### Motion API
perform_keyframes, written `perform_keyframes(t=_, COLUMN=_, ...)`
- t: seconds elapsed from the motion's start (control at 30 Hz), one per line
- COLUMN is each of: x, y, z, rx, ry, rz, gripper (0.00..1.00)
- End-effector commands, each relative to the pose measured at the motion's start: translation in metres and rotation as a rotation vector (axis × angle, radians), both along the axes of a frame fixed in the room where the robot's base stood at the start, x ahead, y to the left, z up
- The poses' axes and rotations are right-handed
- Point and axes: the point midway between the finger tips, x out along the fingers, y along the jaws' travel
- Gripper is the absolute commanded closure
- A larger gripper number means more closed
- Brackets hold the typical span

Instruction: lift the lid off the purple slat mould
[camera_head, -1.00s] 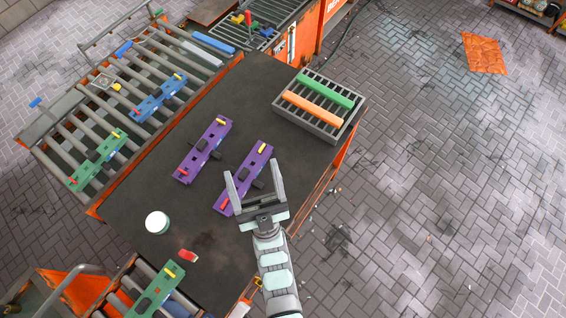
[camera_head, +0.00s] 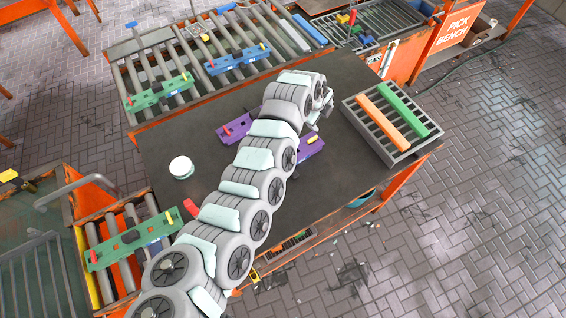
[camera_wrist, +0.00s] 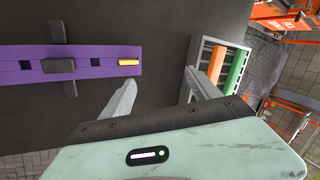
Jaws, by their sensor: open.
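Two purple slat moulds lie on the dark bench top. In the head view my arm covers parts of both; the left one (camera_head: 236,130) shows a red end piece, the right one (camera_head: 308,147) a yellow one. In the wrist view one purple mould (camera_wrist: 100,61) lies at left, with a yellow piece at its near end and a dark cross bar with a block over its middle. I cannot tell which mould this is. My gripper (camera_wrist: 160,77) is open and empty, its fingers to the right of the mould and apart from it. In the head view its fingers are mostly hidden.
A grey grate tray (camera_head: 392,122) holds an orange and a green slat at the bench's right end. A white round tub (camera_head: 181,167) stands at the left. Roller conveyors (camera_head: 190,60) with green and blue moulds run behind. Bare bench lies around the purple moulds.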

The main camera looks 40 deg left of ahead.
Motion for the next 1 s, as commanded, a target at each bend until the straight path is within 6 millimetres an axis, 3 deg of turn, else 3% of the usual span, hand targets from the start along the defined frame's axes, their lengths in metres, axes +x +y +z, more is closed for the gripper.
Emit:
perform_keyframes(t=0.03, x=-0.033, y=0.016, z=-0.007, rx=0.027, ry=0.105, rz=-0.068, gripper=0.29)
perform_keyframes(t=0.1, x=-0.073, y=0.025, z=-0.01, rx=0.042, ry=0.228, rz=-0.157, gripper=0.29)
perform_keyframes(t=0.2, x=-0.117, y=0.034, z=-0.009, rx=0.047, ry=0.361, rz=-0.245, gripper=0.29)
perform_keyframes(t=0.3, x=-0.142, y=0.038, z=-0.01, rx=0.043, ry=0.43, rz=-0.292, gripper=0.29)
perform_keyframes(t=0.4, x=-0.149, y=0.038, z=-0.015, rx=0.038, ry=0.453, rz=-0.307, gripper=0.29)
perform_keyframes(t=0.7, x=-0.147, y=0.037, z=-0.058, rx=0.039, ry=0.448, rz=-0.306, gripper=0.29)
perform_keyframes(t=1.0, x=-0.14, y=0.036, z=-0.087, rx=0.04, ry=0.447, rz=-0.308, gripper=0.29)
